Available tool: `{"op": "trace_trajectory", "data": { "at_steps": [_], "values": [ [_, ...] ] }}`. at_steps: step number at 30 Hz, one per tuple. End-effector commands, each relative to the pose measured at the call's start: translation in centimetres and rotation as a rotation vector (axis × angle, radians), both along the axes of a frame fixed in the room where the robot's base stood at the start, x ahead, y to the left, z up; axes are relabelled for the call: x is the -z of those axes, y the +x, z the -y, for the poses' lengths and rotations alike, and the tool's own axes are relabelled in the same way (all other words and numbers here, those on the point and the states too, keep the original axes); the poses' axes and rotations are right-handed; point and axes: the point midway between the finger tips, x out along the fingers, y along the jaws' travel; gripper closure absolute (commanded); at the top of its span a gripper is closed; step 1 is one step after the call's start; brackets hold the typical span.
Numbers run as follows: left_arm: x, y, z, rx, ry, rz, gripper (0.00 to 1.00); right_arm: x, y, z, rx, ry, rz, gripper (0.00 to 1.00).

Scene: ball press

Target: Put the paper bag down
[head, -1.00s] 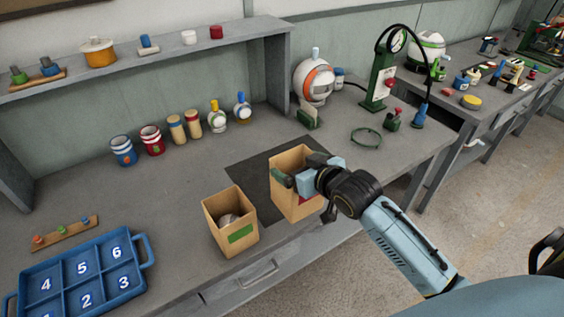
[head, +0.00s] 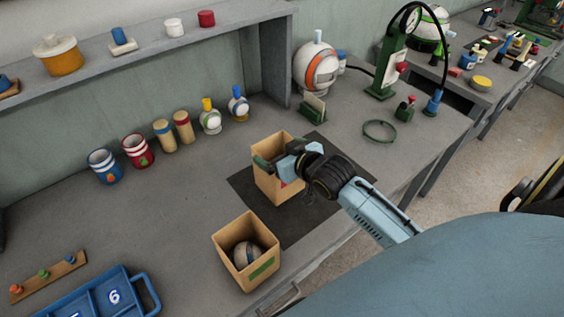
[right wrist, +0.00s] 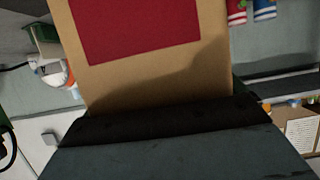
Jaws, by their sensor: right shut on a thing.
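The paper bag (head: 270,183) is tan and open at the top, with a red patch partly hidden by my gripper. It stands upright at the dark mat (head: 307,223); I cannot tell whether its base touches the mat. My right gripper (head: 277,163) is shut on the bag's upper part. The right wrist view shows the bag's tan wall and red patch (right wrist: 135,25) close up. A second tan bag (head: 232,262) with a green patch stands nearer the front edge, a ball (head: 246,254) inside. My left gripper is out of view.
A blue numbered tray (head: 90,295) is at the lower left. Several cups and bottles line the back, including a red cup (head: 138,151). A green ring (head: 380,131) and a green press stand (head: 392,65) are on the right.

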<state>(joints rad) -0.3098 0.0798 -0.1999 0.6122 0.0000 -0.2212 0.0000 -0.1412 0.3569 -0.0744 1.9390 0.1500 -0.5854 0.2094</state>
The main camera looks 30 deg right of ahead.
Motion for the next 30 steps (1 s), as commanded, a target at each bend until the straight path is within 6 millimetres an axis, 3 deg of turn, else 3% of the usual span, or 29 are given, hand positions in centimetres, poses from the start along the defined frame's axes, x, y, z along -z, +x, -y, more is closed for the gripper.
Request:
{"op": "trace_trajectory", "data": {
  "at_steps": [10, 22, 23, 30],
  "values": [
    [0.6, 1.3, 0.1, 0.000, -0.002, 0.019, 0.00, 4.1, 0.0, 0.0, 0.000, 0.001, 0.001, 0.38],
    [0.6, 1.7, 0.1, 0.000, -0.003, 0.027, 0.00, 4.6, 0.0, 0.0, 0.000, 0.000, 0.003, 0.38],
    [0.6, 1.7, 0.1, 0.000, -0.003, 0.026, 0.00, 4.6, 0.0, 0.0, 0.000, 0.000, 0.002, 0.03],
    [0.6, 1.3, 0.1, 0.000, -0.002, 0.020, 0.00, 4.6, 0.0, 0.0, 0.000, 0.000, 0.002, 0.00]
  ]
}}
